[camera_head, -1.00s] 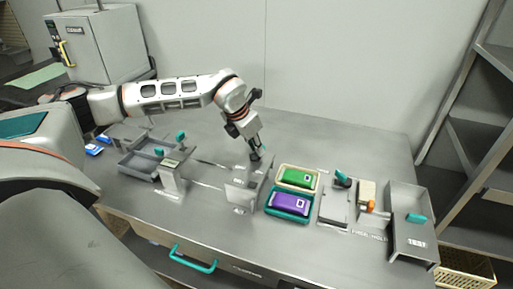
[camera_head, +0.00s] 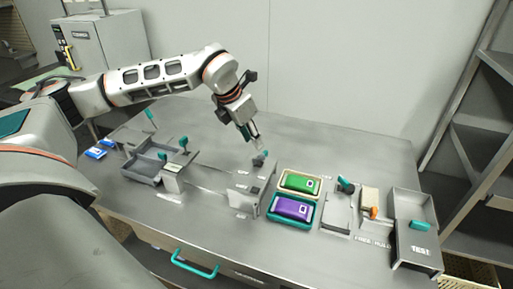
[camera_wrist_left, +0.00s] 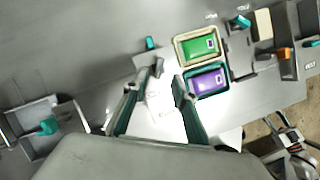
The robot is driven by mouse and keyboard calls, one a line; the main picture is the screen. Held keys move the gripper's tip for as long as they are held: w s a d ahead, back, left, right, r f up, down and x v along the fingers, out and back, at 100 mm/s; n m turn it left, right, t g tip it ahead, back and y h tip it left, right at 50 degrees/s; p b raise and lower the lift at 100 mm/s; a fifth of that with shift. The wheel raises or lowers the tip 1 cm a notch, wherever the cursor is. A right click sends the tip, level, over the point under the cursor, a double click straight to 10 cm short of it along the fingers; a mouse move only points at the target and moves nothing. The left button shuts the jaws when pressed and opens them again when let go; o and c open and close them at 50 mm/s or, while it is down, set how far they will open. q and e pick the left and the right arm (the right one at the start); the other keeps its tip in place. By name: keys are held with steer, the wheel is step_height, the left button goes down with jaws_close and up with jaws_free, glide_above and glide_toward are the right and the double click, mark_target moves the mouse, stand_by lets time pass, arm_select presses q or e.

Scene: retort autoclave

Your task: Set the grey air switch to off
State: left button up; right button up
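A grey block (camera_head: 242,198) stands on the table left of the two coloured pouches. A small teal-tipped lever (camera_head: 260,157) rises at its back; it also shows in the left wrist view (camera_wrist_left: 150,43). A short dark grey lever (camera_wrist_left: 158,68) stands beside it, between block and teal tip. I cannot read which of these is marked as the air switch, nor its on or off position. My left gripper (camera_head: 251,137) is above and behind the block, apart from it. Its fingers (camera_wrist_left: 155,100) are spread and empty. Part of my right arm (camera_wrist_left: 290,150) appears at the wrist view's lower right; its fingers are unclear.
A green pouch (camera_head: 299,183) and a purple pouch (camera_head: 292,208) lie in trays right of the block. Farther right are a teal-knobbed fixture (camera_head: 336,212) and a grey bin (camera_head: 411,243). Left is a divided grey tray (camera_head: 141,172).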

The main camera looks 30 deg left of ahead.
arm_select(q)
steer(key=shift+v, duration=2)
steer(key=shift+s+f, duration=0.1)
